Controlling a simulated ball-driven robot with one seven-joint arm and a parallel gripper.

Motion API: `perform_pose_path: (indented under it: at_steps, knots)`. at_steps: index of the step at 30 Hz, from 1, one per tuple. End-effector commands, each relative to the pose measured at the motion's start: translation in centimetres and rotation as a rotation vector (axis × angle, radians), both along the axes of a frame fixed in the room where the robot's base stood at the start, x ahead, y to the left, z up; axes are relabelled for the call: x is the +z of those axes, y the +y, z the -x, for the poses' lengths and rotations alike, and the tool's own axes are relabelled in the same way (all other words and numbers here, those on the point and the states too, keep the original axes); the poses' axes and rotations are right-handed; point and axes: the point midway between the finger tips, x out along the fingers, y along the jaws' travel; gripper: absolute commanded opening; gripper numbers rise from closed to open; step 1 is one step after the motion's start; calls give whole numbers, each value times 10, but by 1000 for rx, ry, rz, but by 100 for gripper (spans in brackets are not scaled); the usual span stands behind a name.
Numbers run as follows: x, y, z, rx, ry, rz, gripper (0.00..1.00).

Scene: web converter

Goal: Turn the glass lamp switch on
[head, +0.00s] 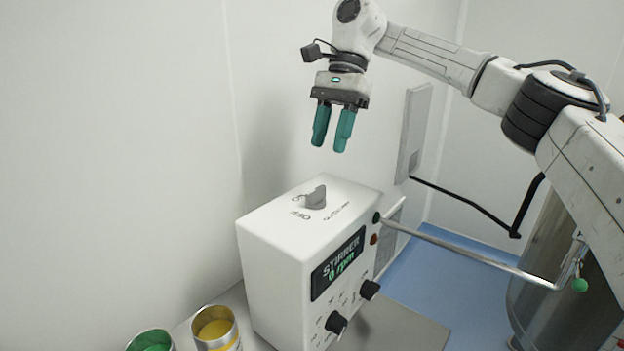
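The switch (315,198) is a grey rotary knob on top of a white control box (270,275). Lettering is printed around it, too small to read fully, so I cannot tell its setting for sure. My gripper (332,145) hangs above the knob, pointing down, with its two teal fingers apart and nothing between them. It does not touch the knob or the box. The box's front display (338,264) reads "STIRRER 0 rpm". No lit lamp is clearly visible; the glass vessel (535,270) at the right is partly hidden.
Two black knobs (370,290) and green and red buttons (374,239) are on the box front. A metal rod runs from the box towards the right. Open cans of yellow (214,328) and green paint (150,341) stand at lower left. Walls enclose the back.

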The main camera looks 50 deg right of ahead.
Motion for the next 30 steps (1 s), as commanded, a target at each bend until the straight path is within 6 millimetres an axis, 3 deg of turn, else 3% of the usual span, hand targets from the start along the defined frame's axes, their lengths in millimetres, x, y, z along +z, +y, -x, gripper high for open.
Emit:
perform_pose_path:
  at_steps: [9,15,28,30]
  knots:
    - [-52,23,1,2,0,-5,39]
    - [-75,32,1,1,-1,-4,39]
    - [-84,36,1,0,-3,-4,39]
    - [-84,36,1,0,-3,-4,33]
